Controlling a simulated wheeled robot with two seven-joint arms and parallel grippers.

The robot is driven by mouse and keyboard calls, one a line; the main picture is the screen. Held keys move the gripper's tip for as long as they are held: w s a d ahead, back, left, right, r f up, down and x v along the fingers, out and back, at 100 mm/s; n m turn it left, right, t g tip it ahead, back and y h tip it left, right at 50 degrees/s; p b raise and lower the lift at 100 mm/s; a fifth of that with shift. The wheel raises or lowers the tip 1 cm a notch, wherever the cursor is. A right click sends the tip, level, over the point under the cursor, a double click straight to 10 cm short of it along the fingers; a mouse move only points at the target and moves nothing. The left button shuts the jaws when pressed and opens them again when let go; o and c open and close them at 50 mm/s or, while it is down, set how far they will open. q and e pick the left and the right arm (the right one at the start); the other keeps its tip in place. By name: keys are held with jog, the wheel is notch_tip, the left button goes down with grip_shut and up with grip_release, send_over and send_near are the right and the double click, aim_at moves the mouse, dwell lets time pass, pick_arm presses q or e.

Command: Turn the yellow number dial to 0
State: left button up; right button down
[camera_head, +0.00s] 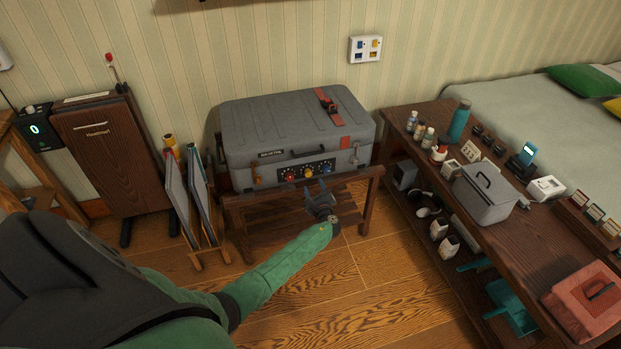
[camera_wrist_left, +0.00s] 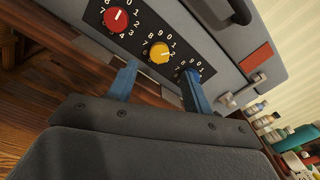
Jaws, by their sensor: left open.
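The yellow number dial (camera_head: 307,172) is the middle one of three dials on the black panel on the front of a grey case (camera_head: 290,125). In the left wrist view the yellow dial (camera_wrist_left: 159,52) shows round with a white pointer mark; the number it points to is too small to tell. The red dial (camera_wrist_left: 116,19) is left of it, and the blue dial (camera_head: 325,168) is right of it. My left gripper (camera_head: 320,190) is open and empty, just in front of and below the panel. In the wrist view its blue fingers (camera_wrist_left: 158,78) stand apart below the yellow dial, one partly covering the blue dial.
The case stands on a low wooden table (camera_head: 233,199). A long wooden bench (camera_head: 405,115) with bottles and a grey bin (camera_head: 484,197) is at the right. Framed panels (camera_head: 178,195) lean at the left. The floor in front is clear.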

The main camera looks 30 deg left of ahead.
aim_at(309, 175)
pick_arm(q)
jog(key=x, duration=0.5)
jog(key=shift+w+a+p, duration=0.3)
jog(key=shift+a, duration=0.2)
pick_arm(e)
jog(key=shift+s+d+r, duration=0.2)
jog(key=shift+d+r, duration=0.25)
jog(key=shift+r, duration=0.35)
pick_arm(q)
jog(key=shift+c, duration=0.2)
